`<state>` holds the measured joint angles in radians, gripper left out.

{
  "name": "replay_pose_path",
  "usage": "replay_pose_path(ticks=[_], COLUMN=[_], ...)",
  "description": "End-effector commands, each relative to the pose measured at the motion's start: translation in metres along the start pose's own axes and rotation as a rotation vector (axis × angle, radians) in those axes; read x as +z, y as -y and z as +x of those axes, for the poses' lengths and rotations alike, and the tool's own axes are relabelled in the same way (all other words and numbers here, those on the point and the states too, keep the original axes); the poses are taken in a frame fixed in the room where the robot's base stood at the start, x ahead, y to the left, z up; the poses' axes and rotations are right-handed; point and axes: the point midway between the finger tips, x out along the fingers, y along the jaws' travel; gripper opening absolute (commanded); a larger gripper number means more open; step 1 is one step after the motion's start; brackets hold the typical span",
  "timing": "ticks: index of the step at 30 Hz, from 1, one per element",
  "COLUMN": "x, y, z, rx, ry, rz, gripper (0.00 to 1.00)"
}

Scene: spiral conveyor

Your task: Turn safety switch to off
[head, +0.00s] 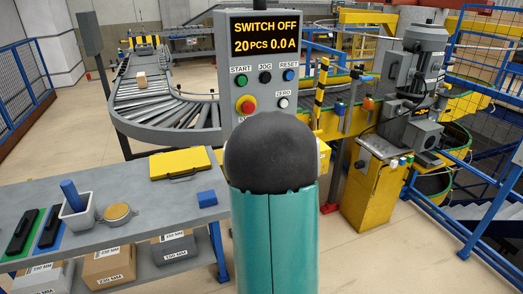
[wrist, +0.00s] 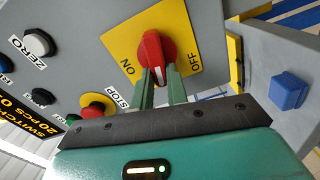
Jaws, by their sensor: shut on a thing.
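The red safety switch (wrist: 153,47) is a rotary knob on a yellow plate (wrist: 183,25) marked ON and OFF. Its white pointer mark faces my gripper, between the two words. My gripper (wrist: 160,78) has its two green fingers shut on the near end of the knob, one on each side. In the head view my dark, round arm part and teal link hide the switch and my gripper. The grey control panel (head: 218,72) rises behind them, and its display (head: 265,36) reads "SWITCH OFF 20 PCS 0.0 A".
A red stop button (wrist: 97,103) and a white zero button (wrist: 39,43) sit beside the switch. A grey bench (head: 145,212) with a yellow case (head: 180,163) and a blue block (head: 207,198) stands left. Blue railing (head: 482,230) borders the right.

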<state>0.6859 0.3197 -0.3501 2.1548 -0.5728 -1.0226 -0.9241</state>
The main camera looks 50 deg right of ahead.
Motion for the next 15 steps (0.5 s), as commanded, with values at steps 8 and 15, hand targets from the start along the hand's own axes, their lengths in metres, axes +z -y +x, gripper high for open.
replay_pose_path(ticks=[8, 15], x=[-0.0001, 0.0007], y=[0.0034, 0.0041], z=[-0.0007, -0.0009], rx=[-0.002, -0.001], ry=[0.000, 0.000], rz=[-0.153, -0.209], gripper=[0.00, 0.00])
